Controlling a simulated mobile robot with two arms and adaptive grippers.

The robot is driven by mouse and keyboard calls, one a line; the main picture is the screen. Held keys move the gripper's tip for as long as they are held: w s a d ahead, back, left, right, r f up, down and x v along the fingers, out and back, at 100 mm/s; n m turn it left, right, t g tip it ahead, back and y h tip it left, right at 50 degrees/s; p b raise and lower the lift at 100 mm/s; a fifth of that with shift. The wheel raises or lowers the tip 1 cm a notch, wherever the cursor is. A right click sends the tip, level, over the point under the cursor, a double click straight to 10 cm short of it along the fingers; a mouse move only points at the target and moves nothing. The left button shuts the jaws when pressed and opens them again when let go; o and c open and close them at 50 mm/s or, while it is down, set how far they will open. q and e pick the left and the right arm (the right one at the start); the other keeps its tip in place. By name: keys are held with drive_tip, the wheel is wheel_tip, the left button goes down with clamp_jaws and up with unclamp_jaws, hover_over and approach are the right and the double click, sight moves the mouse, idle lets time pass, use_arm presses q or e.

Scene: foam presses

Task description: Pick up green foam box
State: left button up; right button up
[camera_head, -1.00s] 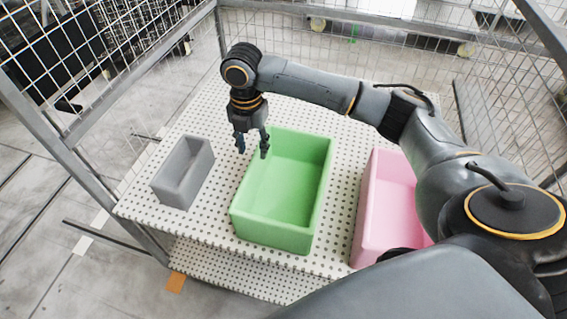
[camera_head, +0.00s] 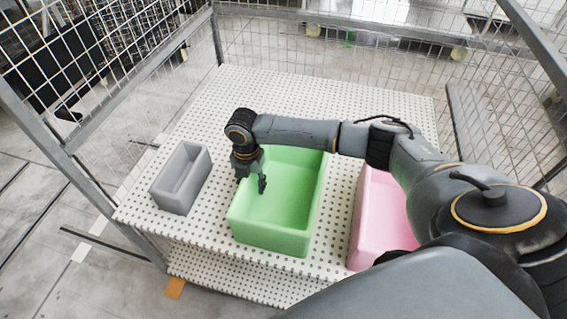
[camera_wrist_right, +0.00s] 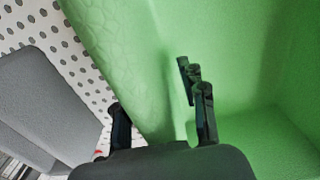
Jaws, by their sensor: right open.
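The green foam box (camera_head: 272,238) is an open-topped box in the middle of a perforated white shelf. My right gripper (camera_head: 250,184) is at its left wall in the head view, fingers pointing down. In the right wrist view the open fingers (camera_wrist_right: 160,112) straddle the green wall (camera_wrist_right: 130,60), one outside over the shelf and one inside the box. I cannot tell whether either finger touches the wall. My left gripper is not in view.
A small grey box (camera_head: 181,178) stands to the left of the green box, with a gap between. A pink box (camera_head: 384,225) stands to the right, partly behind my arm. Wire mesh panels (camera_head: 330,50) enclose the shelf. The back of the shelf (camera_head: 290,95) is clear.

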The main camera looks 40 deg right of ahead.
clamp_jaws()
idle(0.3)
